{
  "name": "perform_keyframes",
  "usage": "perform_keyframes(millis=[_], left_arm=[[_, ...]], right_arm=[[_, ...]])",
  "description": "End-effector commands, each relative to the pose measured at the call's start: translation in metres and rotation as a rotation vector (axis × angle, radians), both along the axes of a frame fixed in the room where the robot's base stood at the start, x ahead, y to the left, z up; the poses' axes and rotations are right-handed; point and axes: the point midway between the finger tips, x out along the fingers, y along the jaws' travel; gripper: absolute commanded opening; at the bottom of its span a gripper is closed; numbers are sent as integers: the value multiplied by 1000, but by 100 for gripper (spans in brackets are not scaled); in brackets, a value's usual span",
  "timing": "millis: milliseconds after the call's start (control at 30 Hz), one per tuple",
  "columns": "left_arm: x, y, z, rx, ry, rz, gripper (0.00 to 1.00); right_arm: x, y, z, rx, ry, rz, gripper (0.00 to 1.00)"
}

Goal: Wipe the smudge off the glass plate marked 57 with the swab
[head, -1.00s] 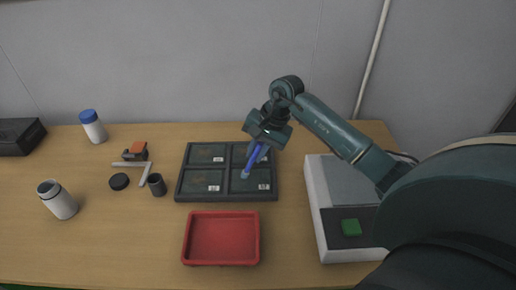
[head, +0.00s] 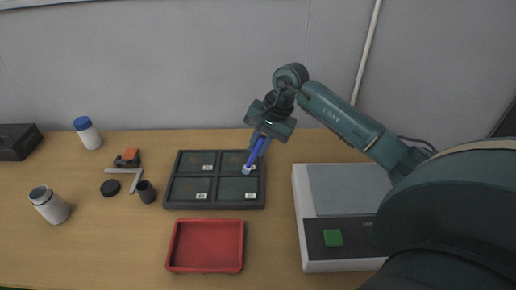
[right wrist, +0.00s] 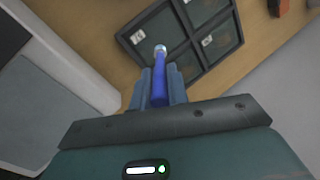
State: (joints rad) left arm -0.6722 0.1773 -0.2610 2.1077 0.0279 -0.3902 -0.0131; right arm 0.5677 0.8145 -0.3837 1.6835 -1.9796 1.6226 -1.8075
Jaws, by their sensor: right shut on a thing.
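My right gripper (head: 262,138) is shut on a blue swab (head: 257,151) with a pale tip, which points down and to the left. The swab also shows between the fingers in the right wrist view (right wrist: 159,85). Its tip appears over the right side of a dark tray (head: 214,206) holding glass plates in a two-by-two layout. In the head view it overlaps the back right plate (head: 232,159); I cannot tell whether it touches. The back left plate (head: 194,160) and back right plate look faintly brownish. The white number labels are too small to read surely. My left gripper is out of view.
A red tray (head: 206,246) lies in front of the plates. A balance with a green button (head: 333,238) stands to the right. Two white bottles (head: 88,133) (head: 49,206), a black cup (head: 146,192), a black disc (head: 110,187) and a small orange-topped item (head: 127,157) are left.

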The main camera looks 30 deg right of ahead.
Motion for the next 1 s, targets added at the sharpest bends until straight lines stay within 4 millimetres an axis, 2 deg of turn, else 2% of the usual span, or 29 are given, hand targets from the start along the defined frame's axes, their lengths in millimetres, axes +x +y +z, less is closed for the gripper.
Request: perform_keyframes(millis=[100, 300, 867, 1000], left_arm=[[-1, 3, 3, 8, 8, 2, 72], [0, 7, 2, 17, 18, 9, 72], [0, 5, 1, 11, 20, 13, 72], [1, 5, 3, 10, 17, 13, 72]], right_arm=[[-1, -1, 14, 0, -1, -2, 0], [-2, -1, 24, -1, 0, -8, 0], [-2, -1, 24, 0, 1, -5, 0], [-6, 8, 26, -1, 0, 49, 0]])
